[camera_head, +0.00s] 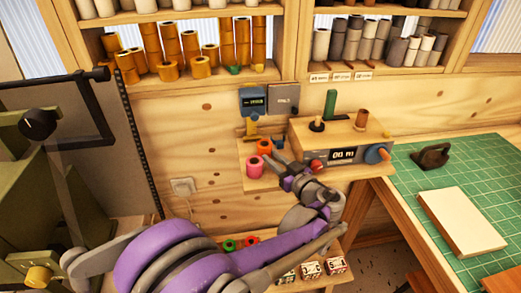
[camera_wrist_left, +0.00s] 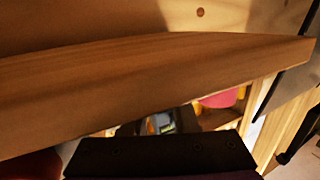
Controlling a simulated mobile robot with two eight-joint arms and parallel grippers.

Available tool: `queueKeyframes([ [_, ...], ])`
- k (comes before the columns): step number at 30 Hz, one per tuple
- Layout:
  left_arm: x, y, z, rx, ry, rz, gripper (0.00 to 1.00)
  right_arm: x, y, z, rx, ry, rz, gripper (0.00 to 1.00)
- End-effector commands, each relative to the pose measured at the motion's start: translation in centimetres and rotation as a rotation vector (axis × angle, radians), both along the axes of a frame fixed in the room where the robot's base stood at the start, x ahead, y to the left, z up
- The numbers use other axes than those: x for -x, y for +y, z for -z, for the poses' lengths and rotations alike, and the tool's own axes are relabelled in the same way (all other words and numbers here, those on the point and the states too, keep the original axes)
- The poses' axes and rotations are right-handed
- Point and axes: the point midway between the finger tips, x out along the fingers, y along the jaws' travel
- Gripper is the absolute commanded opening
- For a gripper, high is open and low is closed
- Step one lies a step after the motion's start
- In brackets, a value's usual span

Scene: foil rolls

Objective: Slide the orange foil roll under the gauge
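The orange foil roll (camera_head: 265,147) stands on a small wooden wall shelf (camera_head: 256,184), just behind a pink roll (camera_head: 255,167). The gauge seems to be the dark unit with a lit display (camera_head: 253,101) on the wall above, with a yellowish part (camera_head: 250,128) below it. My left gripper (camera_head: 272,162) is at the shelf, just right of the pink roll and in front of the orange one. Contact and finger opening are unclear. In the left wrist view a wooden board (camera_wrist_left: 150,85) fills the middle, and a pink thing (camera_wrist_left: 222,98) shows partly below it. My right gripper is out of view.
A wooden box with a lit readout (camera_head: 343,156) and a blue knob (camera_head: 377,153) stands close right of my left gripper. A green cutting mat (camera_head: 455,215) lies on the right table. Shelves of rolls (camera_head: 200,68) line the wall above. Small boxes (camera_head: 310,270) sit below.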

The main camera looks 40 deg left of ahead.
Motion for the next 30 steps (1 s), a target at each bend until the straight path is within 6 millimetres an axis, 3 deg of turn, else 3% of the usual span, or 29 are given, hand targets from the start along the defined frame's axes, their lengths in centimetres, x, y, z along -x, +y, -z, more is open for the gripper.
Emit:
queueKeyframes([
  [30,-0.5,4.6,0.0,0.0,0.0,0.0,0.28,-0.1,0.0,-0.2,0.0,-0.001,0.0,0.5],
])
